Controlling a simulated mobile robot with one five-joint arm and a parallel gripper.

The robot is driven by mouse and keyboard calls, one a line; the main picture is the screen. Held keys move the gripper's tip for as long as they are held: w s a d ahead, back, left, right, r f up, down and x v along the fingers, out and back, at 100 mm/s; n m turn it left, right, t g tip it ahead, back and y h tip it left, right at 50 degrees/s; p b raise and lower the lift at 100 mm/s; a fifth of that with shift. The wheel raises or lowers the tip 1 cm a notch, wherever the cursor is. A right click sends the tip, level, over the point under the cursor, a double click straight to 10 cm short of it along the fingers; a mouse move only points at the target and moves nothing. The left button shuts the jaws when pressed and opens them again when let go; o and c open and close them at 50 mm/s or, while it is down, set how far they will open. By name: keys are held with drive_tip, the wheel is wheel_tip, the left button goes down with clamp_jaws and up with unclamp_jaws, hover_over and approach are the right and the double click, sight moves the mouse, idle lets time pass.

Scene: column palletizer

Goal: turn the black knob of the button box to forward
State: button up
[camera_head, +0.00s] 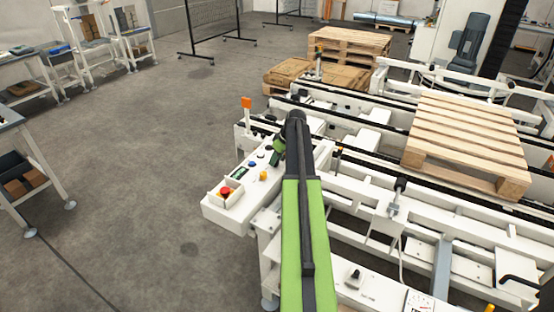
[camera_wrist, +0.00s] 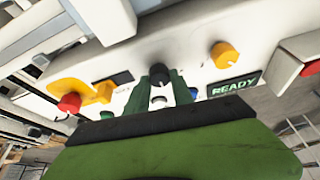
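The black knob (camera_wrist: 158,72) is on the white button box, between or just beyond my fingertips in the wrist view. My gripper (camera_wrist: 160,80) has its two green fingers apart, one on each side of the knob. I cannot tell whether they touch it. A white round button (camera_wrist: 158,101) shows between the fingers. In the head view my gripper (camera_head: 278,150) is over the far end of the button box (camera_head: 216,210), and the arm hides part of that end. The knob's pointer direction is not readable.
A yellow knob (camera_wrist: 225,54), a lit READY display (camera_wrist: 234,86) and a blue button (camera_wrist: 193,93) are near the fingers. A pallet (camera_head: 465,130) lies on the conveyor to the right.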

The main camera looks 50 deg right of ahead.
clamp_jaws()
drive_tip(key=shift+w+d, duration=0.1)
drive_tip(key=shift+m, duration=0.3)
drive_tip(key=m, duration=0.1)
drive_tip(key=m+h, duration=0.1)
drive_tip(key=shift+a+m, duration=0.2)
drive_tip(key=shift+m, duration=0.1)
drive_tip(key=m+h, duration=0.1)
drive_tip(key=m, duration=0.1)
drive_tip(key=m+g+h, duration=0.1)
drive_tip(key=m, duration=0.2)
drive_tip(key=shift+a, duration=0.15)
drive_tip(key=shift+m, duration=0.5)
